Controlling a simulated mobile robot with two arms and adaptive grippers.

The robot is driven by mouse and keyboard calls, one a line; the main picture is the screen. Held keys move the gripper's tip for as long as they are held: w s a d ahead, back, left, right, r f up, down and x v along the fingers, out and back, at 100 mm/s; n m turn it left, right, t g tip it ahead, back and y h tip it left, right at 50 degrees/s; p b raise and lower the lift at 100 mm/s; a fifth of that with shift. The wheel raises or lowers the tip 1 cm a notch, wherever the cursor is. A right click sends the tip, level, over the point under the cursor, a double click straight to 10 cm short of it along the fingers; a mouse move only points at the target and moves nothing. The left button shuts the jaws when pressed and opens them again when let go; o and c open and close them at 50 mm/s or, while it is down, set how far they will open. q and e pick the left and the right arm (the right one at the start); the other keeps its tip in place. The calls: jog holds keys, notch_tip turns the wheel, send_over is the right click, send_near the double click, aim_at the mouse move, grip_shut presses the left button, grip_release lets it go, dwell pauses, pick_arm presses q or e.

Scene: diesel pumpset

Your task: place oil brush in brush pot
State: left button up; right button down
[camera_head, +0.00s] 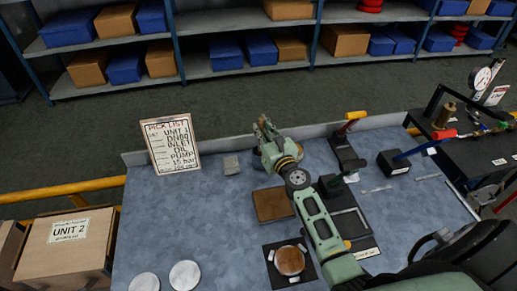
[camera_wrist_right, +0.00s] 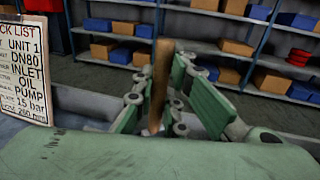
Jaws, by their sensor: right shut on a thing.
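My right gripper (camera_head: 268,140) is over the far part of the blue-grey bench top, left of the black fixtures. In the right wrist view its green fingers (camera_wrist_right: 165,95) are closed around a brown wooden stick, the oil brush handle (camera_wrist_right: 158,80), which stands roughly upright. The brush's bristles are hidden. In the head view the gripper mostly covers the brush. I cannot tell for certain which thing is the brush pot; a dark box (camera_head: 393,163) stands to the right with a blue handle beside it. My left gripper is not in view.
A pick list sign (camera_head: 171,141) stands at the back left of the bench. A brown tray (camera_head: 273,204), a round brown piece (camera_head: 290,260) and white discs (camera_head: 185,275) lie nearer. A black rig with a gauge (camera_head: 481,78) is at right. The left bench surface is largely clear.

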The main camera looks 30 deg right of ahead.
jog(key=shift+w+f, duration=0.15)
jog(key=shift+f, duration=0.5)
notch_tip(320, 180, down, 4)
jog(key=b, duration=0.3)
jog(key=shift+r+b, duration=0.25)
jog(key=shift+b, duration=0.15)
jog(key=shift+f, duration=0.15)
jog(key=c, duration=1.8)
grip_release()
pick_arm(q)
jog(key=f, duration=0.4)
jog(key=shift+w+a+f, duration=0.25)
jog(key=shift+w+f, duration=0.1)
